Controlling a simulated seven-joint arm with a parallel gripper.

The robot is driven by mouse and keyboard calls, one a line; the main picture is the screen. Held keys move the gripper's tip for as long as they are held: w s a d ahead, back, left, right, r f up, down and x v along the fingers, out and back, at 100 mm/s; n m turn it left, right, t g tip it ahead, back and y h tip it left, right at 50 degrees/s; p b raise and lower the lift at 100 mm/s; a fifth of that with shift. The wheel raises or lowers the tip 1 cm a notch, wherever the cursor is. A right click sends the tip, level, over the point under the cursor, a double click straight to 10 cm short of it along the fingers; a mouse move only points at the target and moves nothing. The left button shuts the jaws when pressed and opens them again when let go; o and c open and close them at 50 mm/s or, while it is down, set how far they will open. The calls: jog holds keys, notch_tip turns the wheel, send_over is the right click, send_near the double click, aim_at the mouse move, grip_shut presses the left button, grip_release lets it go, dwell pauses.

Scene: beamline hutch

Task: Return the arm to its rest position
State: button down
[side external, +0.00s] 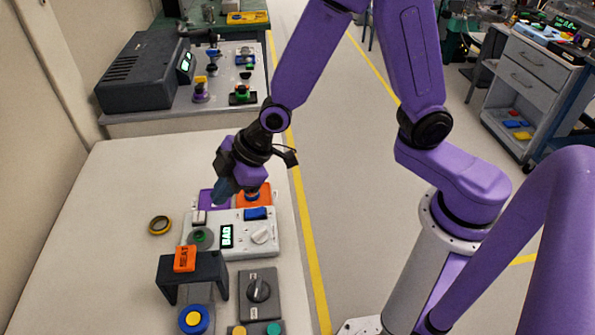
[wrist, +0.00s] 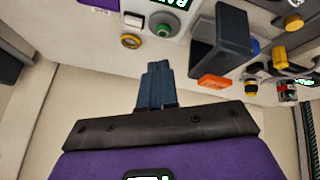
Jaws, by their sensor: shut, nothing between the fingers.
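My gripper (side external: 226,190) is low over the white table (side external: 120,200) in the side external view, just behind the white control panel (side external: 236,245). It is in front of a purple block or plate (side external: 207,197) and near an orange one (side external: 262,190). In the wrist view my gripper (wrist: 157,68) has its dark blue fingers together with nothing between them. I cannot tell from these views whether the fingertips touch anything. My purple arm reaches from the right over the table.
A black stand (side external: 190,265) with an orange block (side external: 185,259) is in front of the panel. A yellow tape ring (side external: 160,225) lies to its left. A grey knob box (side external: 258,292) stands near the front. The table's left part is clear.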

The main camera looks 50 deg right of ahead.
jog(key=s+d+r+g+h, duration=0.2)
jog(key=s+d+r, duration=0.2)
jog(key=s+d, duration=0.5)
jog(key=s+d+r+m+g+h, duration=0.1)
jog(key=s+d+r+g+h, duration=0.1)
jog(key=s+d, duration=0.7)
jog(key=s+r, duration=0.1)
jog(key=s, duration=0.3)
jog(key=shift+s+d+r+g, duration=0.3)
jog(key=shift+r, duration=0.1)
dwell(2.6)
